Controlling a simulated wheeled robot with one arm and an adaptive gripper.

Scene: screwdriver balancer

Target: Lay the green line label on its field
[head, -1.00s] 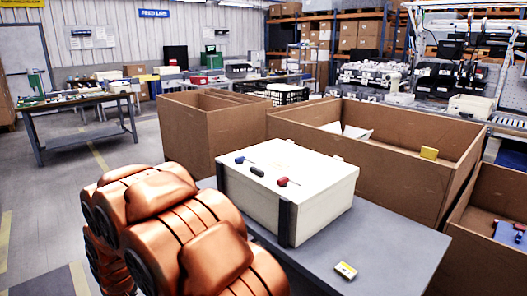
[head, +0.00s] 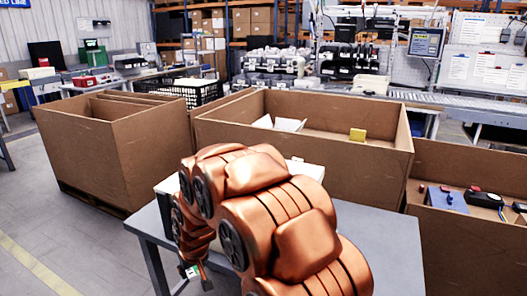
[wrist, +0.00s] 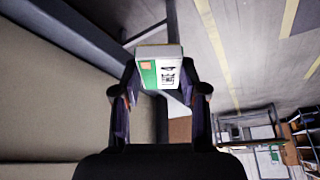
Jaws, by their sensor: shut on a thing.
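The green line label, a small white block with a green band and an orange patch, shows in the wrist view (wrist: 167,74) between the fingertips of my gripper (wrist: 160,92). My gripper is shut on it. In the head view the label (head: 191,271) is small, low beside the grey table's left edge, where my gripper (head: 196,277) is partly hidden by my arm. The white box (head: 307,169) on the table is mostly hidden behind my arm. I cannot make out the label's field in either view.
The grey table (head: 400,254) has bare room to the right of my arm. Large cardboard boxes stand at the left (head: 115,150), behind (head: 300,150) and at the right (head: 450,245). Open floor lies left of the table.

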